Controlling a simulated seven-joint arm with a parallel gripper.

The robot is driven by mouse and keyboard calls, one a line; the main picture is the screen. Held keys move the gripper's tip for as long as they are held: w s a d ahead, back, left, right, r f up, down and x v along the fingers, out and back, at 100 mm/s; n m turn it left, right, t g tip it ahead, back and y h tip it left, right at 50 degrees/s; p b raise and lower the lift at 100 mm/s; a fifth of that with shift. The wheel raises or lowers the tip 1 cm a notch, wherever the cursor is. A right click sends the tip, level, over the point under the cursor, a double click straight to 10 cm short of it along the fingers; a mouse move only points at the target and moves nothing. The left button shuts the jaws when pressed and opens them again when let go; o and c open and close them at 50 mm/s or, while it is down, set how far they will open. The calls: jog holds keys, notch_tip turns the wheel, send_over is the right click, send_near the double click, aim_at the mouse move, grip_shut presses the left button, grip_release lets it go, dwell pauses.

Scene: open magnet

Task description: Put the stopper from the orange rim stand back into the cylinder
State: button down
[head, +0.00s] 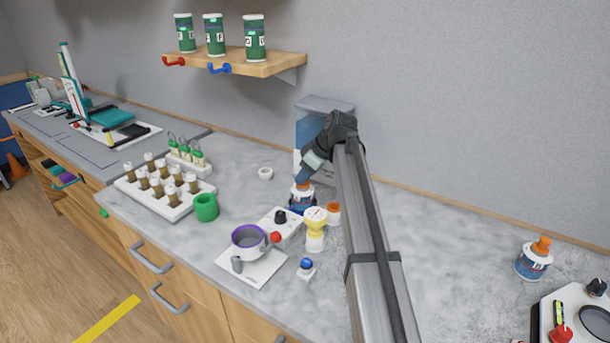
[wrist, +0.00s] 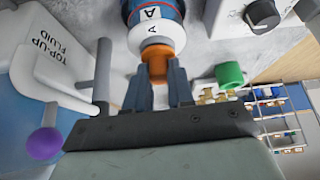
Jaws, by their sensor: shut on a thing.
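My gripper (head: 303,180) is at a small bottle with a blue and white label (head: 302,200) near the back of the counter. In the wrist view my gripper's fingers (wrist: 158,80) are closed on an orange stopper (wrist: 160,60). The stopper meets the white collar of the bottle, marked A (wrist: 150,17); I cannot tell whether it is seated. A white piece with an orange top (head: 333,210) stands just right of the bottle, behind a yellow gauge. I cannot make out whether it is the orange rim stand. No other clear cylinder shows.
A top-up fluid tank (wrist: 60,55) with a purple-knobbed lever (wrist: 45,143) is close beside my gripper. Another orange-topped bottle (head: 534,264) stands right.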

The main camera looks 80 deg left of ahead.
jog(key=c, duration=1)
grip_release()
jog(key=shift+f, duration=0.1)
jog(key=v, duration=1.2)
